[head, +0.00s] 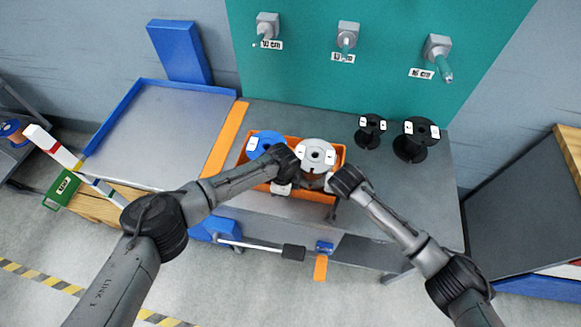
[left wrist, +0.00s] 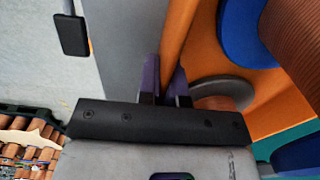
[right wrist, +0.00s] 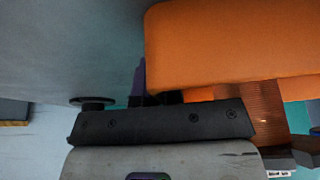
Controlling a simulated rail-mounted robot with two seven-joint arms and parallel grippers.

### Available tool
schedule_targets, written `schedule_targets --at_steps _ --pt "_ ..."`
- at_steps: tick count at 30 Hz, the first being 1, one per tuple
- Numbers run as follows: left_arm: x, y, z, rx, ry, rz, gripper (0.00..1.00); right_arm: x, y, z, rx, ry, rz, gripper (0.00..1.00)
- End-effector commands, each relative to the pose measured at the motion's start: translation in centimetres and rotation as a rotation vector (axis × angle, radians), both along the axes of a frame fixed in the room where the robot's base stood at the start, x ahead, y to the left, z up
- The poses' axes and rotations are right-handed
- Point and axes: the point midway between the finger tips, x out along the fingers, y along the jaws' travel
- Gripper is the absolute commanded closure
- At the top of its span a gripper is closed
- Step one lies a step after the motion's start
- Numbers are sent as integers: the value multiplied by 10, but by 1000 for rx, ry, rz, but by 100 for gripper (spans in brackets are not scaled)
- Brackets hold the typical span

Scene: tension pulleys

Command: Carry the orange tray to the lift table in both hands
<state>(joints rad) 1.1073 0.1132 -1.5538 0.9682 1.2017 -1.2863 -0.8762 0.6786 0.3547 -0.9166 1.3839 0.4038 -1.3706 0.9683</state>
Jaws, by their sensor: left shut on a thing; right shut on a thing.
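The orange tray (head: 314,194) is at the middle of the grey workbench, near its front edge. I cannot tell whether it rests on the bench or is just above it. It holds a blue spool (head: 264,142) and a light grey spool (head: 317,153). My left gripper (head: 282,187) is shut on the tray's wall, which shows between its fingers in the left wrist view (left wrist: 178,35). My right gripper (head: 328,184) is shut on the tray; its orange wall fills much of the right wrist view (right wrist: 235,40). A grey platform with blue edging (head: 160,135), apparently the lift table, stands left of the bench.
Two black spools (head: 370,131) (head: 410,148) stand on the bench to the right of the tray. An orange strip (head: 225,140) marks the bench's left end. Pegs (head: 347,38) stick out of the green wall panel. The platform's top is clear. A dark-topped table (head: 520,170) stands at right.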

Motion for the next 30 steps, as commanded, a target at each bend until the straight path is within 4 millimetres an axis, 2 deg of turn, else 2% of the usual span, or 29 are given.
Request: schedule_targets --at_steps 20,30 --pt "1 0 5 -2 -3 1 100 1 0 6 1 -4 0 100" --pt "1 0 25 -1 -3 1 100 1 0 25 1 -4 0 100"
